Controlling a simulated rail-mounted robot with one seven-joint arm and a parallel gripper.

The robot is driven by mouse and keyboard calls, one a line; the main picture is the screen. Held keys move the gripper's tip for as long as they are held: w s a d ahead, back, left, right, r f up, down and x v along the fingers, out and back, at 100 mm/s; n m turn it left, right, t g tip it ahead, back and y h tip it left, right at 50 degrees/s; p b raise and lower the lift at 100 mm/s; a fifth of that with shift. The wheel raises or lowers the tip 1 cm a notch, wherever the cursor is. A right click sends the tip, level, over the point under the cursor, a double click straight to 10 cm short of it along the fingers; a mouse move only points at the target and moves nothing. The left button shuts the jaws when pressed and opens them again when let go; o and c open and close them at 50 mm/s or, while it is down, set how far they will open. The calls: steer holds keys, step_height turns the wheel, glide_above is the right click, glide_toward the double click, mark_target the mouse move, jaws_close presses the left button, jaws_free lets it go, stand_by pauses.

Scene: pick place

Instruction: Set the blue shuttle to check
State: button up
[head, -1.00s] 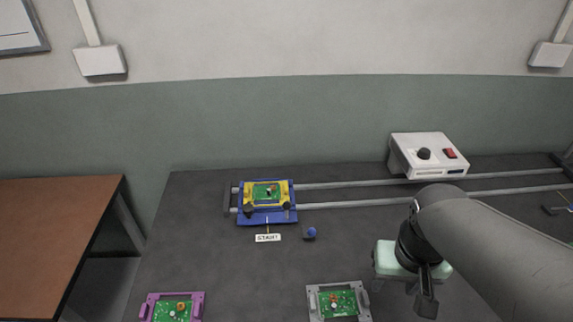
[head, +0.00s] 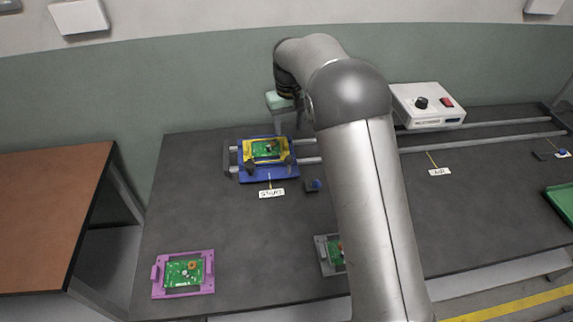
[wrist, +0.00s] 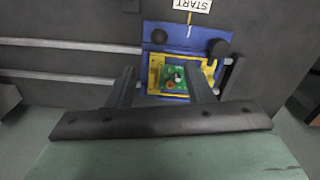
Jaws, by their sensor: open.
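The blue shuttle (head: 255,174) sits at the left end of two rails, beside the START label (head: 271,193). It carries a yellow fixture (head: 281,147) holding a green circuit board (head: 263,150). In the wrist view the blue shuttle (wrist: 160,31) has two dark knobs on it. My gripper (wrist: 160,73) is open and empty, its fingers apart on either side of the board in that view. Whether they touch the fixture I cannot tell. In the head view my arm hides part of the rails and the gripper's fingers are hard to make out.
The rails (head: 480,137) run right past a second label (head: 439,171), not clearly legible. A white control box (head: 428,105) stands behind them. A purple fixture (head: 207,287) and a partly hidden grey fixture (head: 325,258) lie in front.

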mark_target(289, 165)
step_height(289, 165, down, 17)
steer(key=p, duration=0.3)
steer(key=shift+d+r, duration=0.1)
steer(key=shift+r, duration=0.05)
jaws_close()
steer(key=shift+d, duration=0.1)
